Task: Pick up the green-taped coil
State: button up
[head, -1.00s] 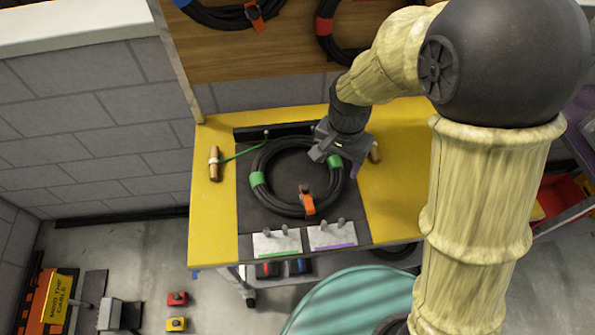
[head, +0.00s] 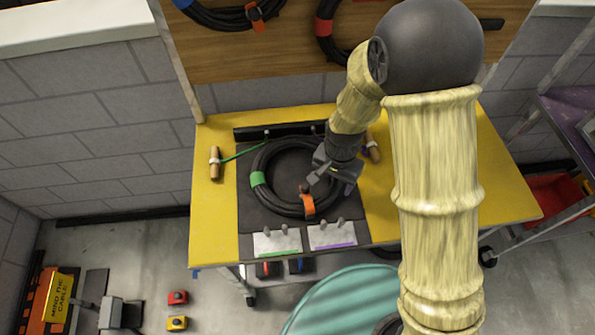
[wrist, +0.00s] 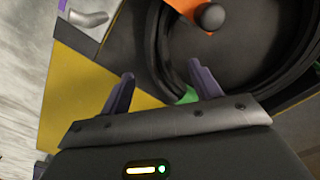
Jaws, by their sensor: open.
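The green-taped coil (head: 268,199) is a ring of black cable lying flat on a dark mat on the yellow workbench (head: 212,225). One green tape band (head: 258,179) shows on its left side, and an orange strap with a brown knob (head: 308,206) is at its front. My gripper (head: 318,178) is over the coil's right side and hides part of it. In the wrist view my gripper (wrist: 163,85) is open, with its fingers apart and a green band (wrist: 187,97) partly showing by the right finger. I cannot tell if the fingers touch the cable.
Two wooden handles (head: 214,163) (head: 372,148) lie left and right of the mat, the left one with a green cord. Two label plates (head: 277,242) (head: 333,235) with pegs sit at the front edge. More coils (head: 232,18) hang on the board behind.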

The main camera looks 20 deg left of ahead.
aim_at(332, 186)
jog(key=shift+w+a+f+p, duration=0.1)
jog(key=shift+f+p, duration=0.15)
jog(key=shift+f, duration=1)
jog(key=shift+w+a+f+p, duration=0.1)
jog(key=shift+f+p, duration=0.15)
jog(key=shift+f, duration=0.95)
jog(key=shift+d, duration=0.1)
grip_shut()
jog(key=shift+r, duration=0.1)
